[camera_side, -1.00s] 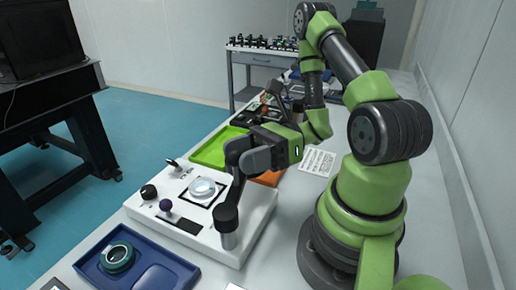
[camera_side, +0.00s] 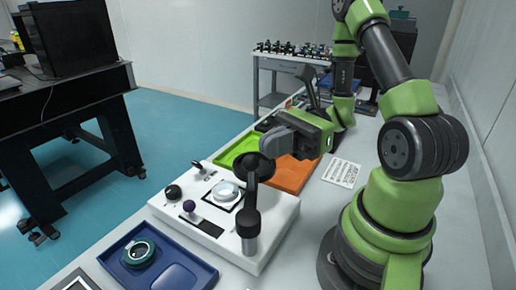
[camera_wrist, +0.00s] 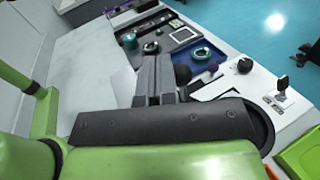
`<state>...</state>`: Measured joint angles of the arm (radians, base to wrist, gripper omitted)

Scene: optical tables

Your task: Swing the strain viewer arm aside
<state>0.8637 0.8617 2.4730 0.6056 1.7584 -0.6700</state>
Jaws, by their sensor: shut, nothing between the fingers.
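The ring lies off to the right and back of the stage, leaving the stage uncovered in the side view. My gripper (camera_side: 270,145) is shut and empty just above and right of the ring; I cannot tell whether they touch. In the wrist view, the shut fingers (camera_wrist: 154,80) show, and my gripper partly hides the ring (camera_wrist: 264,122).
A blue tray (camera_side: 205,276) with a teal ring piece lies in front of the viewer. A green tray (camera_side: 236,152) and an orange tray (camera_side: 291,180) lie behind it. A printed sheet (camera_side: 342,172) lies on the bench to the right. Bare bench surrounds the post's right side.

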